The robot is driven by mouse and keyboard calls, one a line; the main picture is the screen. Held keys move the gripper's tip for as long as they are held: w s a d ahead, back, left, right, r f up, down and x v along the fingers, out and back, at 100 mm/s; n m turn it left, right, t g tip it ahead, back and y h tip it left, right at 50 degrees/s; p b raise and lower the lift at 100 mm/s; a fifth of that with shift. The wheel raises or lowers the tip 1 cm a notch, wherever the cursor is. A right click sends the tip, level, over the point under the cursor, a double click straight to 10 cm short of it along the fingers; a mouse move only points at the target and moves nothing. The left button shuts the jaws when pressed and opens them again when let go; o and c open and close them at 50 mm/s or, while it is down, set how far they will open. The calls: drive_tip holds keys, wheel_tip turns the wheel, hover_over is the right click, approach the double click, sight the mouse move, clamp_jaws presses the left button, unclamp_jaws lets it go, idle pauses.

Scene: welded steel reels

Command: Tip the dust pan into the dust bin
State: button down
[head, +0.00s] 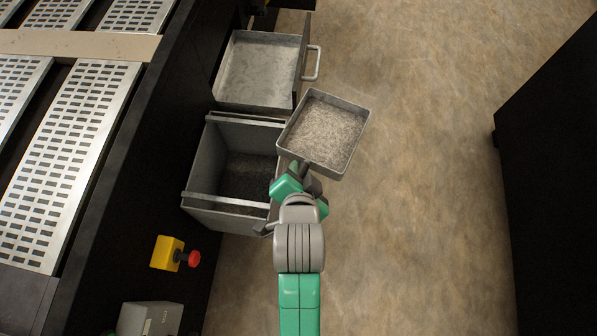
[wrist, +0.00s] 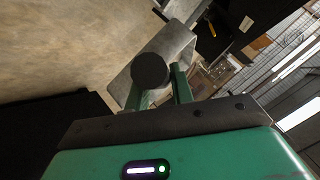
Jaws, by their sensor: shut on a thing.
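The dust pan (head: 343,101) is a square grey tray with pale grey dust in it. My gripper (head: 304,174) is shut on its short handle at the near side. The pan looks about level, mostly to the right of the dust bin, its left corner by the bin's upper right edge. The dust bin (head: 232,203) is a grey open box with dark contents, left of my gripper. In the wrist view, my gripper's green fingers (wrist: 163,88) flank the dark round handle end (wrist: 151,71), with the grey pan (wrist: 178,42) behind. The pan's inside is hidden there.
An open grey drawer (head: 300,62) with a handle and a pale dusty inside is beyond the bin. A yellow box with a red button (head: 192,258) is on the black machine side. Open floor (head: 430,200) lies right, before a black block (head: 550,170).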

drive_tip(key=r+p, duration=0.1)
drive_tip(key=r, duration=0.1)
drive_tip(key=r+p, duration=0.2)
drive_tip(key=shift+a+r, duration=0.1)
drive_tip(key=shift+a, duration=0.3)
drive_tip(key=s+a+f+n+y+p, duration=0.1)
drive_tip(key=s+a+f, duration=0.4)
drive_tip(key=a, duration=0.5)
drive_tip(key=s+a+f+n+y, duration=0.2)
drive_tip(key=s+a+f, duration=0.4)
drive_tip(key=a+f, duration=0.3)
drive_tip(key=shift+a+f+p, duration=0.15)
drive_tip(key=shift+a+p, duration=0.25)
drive_tip(key=shift+a, duration=0.6)
drive_tip(key=shift+r+g+p, duration=0.3)
drive_tip(key=shift+r+p, duration=0.05)
drive_tip(key=shift+p, duration=0.3)
drive_tip(key=shift+w+d+r+g+p, duration=0.15)
drive_tip(key=shift+r+g+p, duration=0.2)
drive_tip(key=shift+r+p, duration=0.7)
drive_tip(key=shift+w+a+r+g+p, duration=0.1)
drive_tip(key=shift+w+r+g+p, duration=0.15)
drive_tip(key=shift+p, duration=1.45)
drive_tip(key=shift+w+d+r+g+p, duration=0.1)
drive_tip(key=shift+r+g+p, duration=0.3)
drive_tip(key=shift+r+p, duration=0.65)
